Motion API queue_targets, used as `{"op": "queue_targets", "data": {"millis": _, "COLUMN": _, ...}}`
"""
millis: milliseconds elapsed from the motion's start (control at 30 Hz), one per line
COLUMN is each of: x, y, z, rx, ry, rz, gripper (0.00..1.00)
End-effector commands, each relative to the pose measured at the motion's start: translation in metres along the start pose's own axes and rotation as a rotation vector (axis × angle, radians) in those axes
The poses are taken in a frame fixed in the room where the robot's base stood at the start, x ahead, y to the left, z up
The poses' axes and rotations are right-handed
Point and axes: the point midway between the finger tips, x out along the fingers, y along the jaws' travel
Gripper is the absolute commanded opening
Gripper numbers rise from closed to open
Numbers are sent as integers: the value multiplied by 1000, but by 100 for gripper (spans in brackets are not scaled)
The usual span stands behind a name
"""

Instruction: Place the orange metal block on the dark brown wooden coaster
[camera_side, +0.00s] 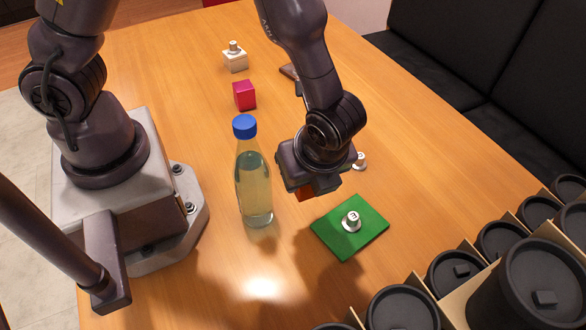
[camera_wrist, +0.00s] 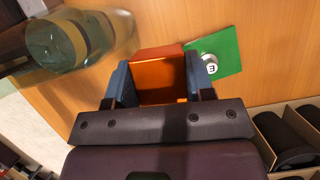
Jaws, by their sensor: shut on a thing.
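My gripper (camera_side: 316,186) is shut on the orange metal block (camera_side: 304,194), which shows as a small orange patch below it in the side view. In the wrist view the block (camera_wrist: 160,60) sits between the two blue-grey fingers of my gripper (camera_wrist: 156,84). The gripper is left of and behind the green square's top edge in the side view. I cannot tell the height of the block above the table.
A bottle with a blue cap (camera_side: 253,180) stands close left of my gripper. A green square (camera_side: 335,238) bears a white lettered piece (camera_side: 351,221). Another white piece (camera_side: 360,160) shows right of the gripper. A crimson cube (camera_side: 244,95) stands farther back. Lidded black cups (camera_side: 402,308) fill the lower right.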

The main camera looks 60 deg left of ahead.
Motion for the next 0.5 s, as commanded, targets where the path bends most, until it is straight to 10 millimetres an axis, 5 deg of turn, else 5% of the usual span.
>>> {"op": "queue_targets", "data": {"millis": 233, "x": 29, "y": -33, "z": 92, "rx": -64, "ry": -7, "rz": 25, "gripper": 19}}
{"op": "queue_targets", "data": {"millis": 400, "x": 39, "y": -37, "z": 123, "rx": -75, "ry": -12, "rz": 35, "gripper": 19}}
{"op": "queue_targets", "data": {"millis": 500, "x": 50, "y": -38, "z": 126, "rx": -74, "ry": -13, "rz": 38, "gripper": 19}}
